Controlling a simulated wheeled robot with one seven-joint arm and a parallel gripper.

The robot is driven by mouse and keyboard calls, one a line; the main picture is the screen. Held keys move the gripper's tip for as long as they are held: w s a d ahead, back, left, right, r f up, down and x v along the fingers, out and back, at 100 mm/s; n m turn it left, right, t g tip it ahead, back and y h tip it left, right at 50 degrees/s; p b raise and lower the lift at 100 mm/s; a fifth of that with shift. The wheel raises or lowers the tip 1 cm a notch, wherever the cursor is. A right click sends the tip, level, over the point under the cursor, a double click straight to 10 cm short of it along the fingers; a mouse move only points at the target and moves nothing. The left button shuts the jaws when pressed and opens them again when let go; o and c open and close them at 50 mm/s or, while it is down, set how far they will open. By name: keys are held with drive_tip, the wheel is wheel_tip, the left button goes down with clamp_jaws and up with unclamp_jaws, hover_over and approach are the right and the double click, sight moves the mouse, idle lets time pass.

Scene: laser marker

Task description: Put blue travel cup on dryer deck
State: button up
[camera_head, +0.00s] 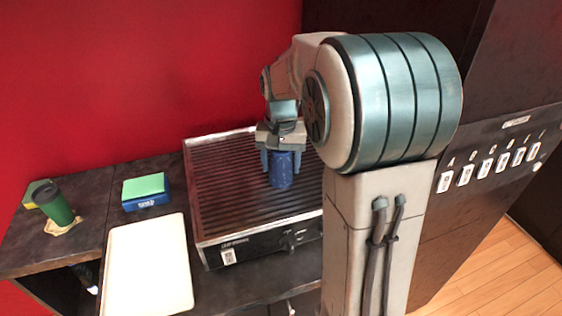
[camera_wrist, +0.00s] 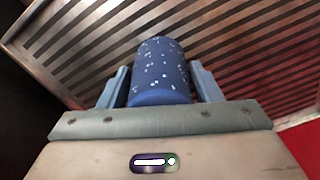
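The blue travel cup (camera_head: 282,172) is speckled with pale spots and is at the ribbed dryer deck (camera_head: 222,190), over its right half. It also shows in the wrist view (camera_wrist: 159,72), between the two fingers. My gripper (camera_head: 280,165) points down from above, with one finger against each side of the cup, shut on it. In the wrist view, the dark and light slats of the deck lie beyond the cup. I cannot tell whether the cup's base touches the slats.
A white tray (camera_head: 148,268) lies left of the deck. A blue box with a green top (camera_head: 145,190) stands behind the tray. A green cup (camera_head: 54,204) stands on a tan mat at the far left, beside a small green and yellow item. A panel with several labelled tags (camera_head: 492,165) is at right.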

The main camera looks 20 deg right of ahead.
drive_tip(key=shift+o, duration=1.2)
wheel_tip(320, 180, up, 11)
drive_tip(key=shift+r, duration=0.1)
drive_tip(key=shift+s+r, duration=0.1)
drive_tip(key=shift+r, duration=0.4)
drive_tip(key=s+a+f+n+t, duration=0.1)
drive_tip(key=s+a+f+n, duration=0.1)
drive_tip(key=s+f, duration=0.3)
drive_tip(key=s+a+f+n+t, duration=0.2)
drive_tip(key=s+f, duration=0.3)
drive_tip(key=s, duration=0.9)
drive_tip(key=shift+a+f+n, duration=0.2)
drive_tip(key=shift+f+n, duration=0.05)
drive_tip(key=shift+n, duration=0.25)
